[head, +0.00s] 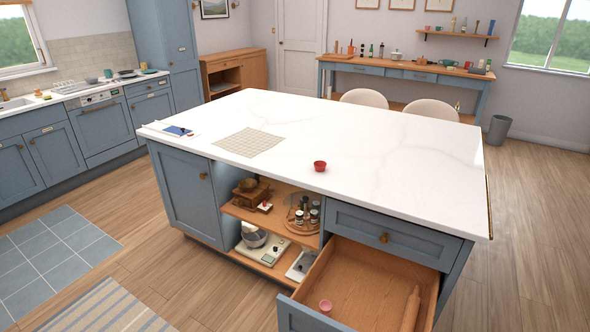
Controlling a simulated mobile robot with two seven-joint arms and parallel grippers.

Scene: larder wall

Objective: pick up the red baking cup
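A small red baking cup (320,166) sits upright on the white marble top of the island (385,150), near the middle of its front half. A second cup, pinkish (325,306), stands inside the open drawer (365,285) at the front right of the island. Neither of my grippers shows in the head view.
A checked mat (249,142) and a blue item (178,131) lie left on the island top. The open drawer juts out at the front and holds a rolling pin (411,309). Two chairs (431,110) stand behind. The top around the red cup is clear.

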